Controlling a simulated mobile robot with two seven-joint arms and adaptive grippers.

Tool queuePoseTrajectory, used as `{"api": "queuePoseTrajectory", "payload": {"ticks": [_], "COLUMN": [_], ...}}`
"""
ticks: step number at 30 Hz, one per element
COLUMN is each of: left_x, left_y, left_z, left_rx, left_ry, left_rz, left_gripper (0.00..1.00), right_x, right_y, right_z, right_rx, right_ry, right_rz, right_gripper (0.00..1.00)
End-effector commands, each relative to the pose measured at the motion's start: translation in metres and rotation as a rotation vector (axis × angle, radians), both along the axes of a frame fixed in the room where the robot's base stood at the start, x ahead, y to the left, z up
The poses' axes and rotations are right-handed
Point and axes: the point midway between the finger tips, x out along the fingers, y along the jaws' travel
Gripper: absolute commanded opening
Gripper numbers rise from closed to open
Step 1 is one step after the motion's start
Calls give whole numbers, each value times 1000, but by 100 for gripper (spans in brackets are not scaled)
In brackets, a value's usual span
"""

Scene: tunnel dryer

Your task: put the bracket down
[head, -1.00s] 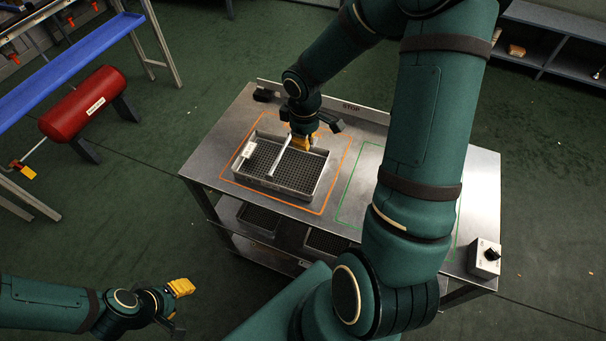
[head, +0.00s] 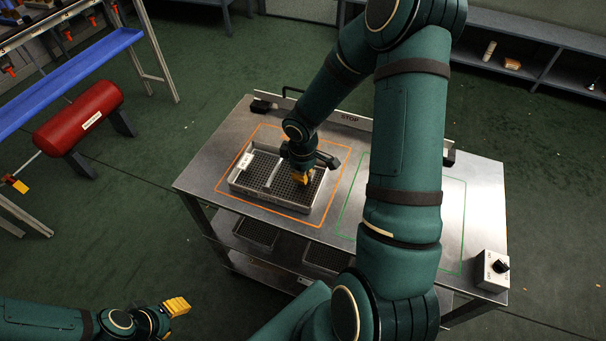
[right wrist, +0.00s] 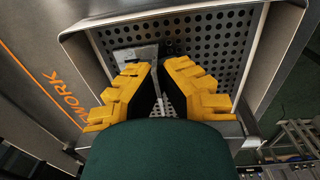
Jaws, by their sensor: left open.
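A shallow metal tray (head: 268,202) with a perforated floor stands inside the orange outline on the steel table. My right gripper (head: 301,177) points down into the tray's right half. A light strip (head: 271,174), possibly the bracket, lies across the tray left of that gripper. In the right wrist view a flat grey metal piece (right wrist: 137,55), likely the bracket, is by the left fingertip over the holes. The yellow fingers (right wrist: 158,68) are close together; I cannot tell whether they grip anything. My left gripper (head: 172,310) is open, clear of the table at lower left.
The green outline (head: 352,197) on the right of the steel table (head: 228,127) is partly hidden by my right arm. A switch box (head: 490,270) stands at the right corner. A stop bar (head: 350,118) runs along the back edge.

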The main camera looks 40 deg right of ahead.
Motion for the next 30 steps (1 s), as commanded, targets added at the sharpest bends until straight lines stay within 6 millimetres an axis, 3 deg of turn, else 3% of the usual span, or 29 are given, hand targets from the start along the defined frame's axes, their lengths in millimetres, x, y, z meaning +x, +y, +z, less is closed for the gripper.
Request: {"api": "queuePoseTrajectory", "payload": {"ticks": [5,8,9,21,30], "left_x": [1,1,1,0,-4], "left_y": [0,0,0,0,-1], "left_z": [-4,-3,-3,3,23], "left_rx": [0,0,0,0,-1], "left_ry": [-1,-2,-2,0,10], "left_rz": [0,1,1,0,-2], "left_gripper": [47,47,47,47,47], "right_x": [0,0,0,0,-1], "right_y": [0,0,0,0,1], "right_z": [-4,-3,-3,3,62], "right_rx": [0,0,0,0,-2], "right_ry": [0,0,0,0,-2], "right_rz": [0,0,0,0,-1], "right_gripper": [0,32,34,34,34]}}
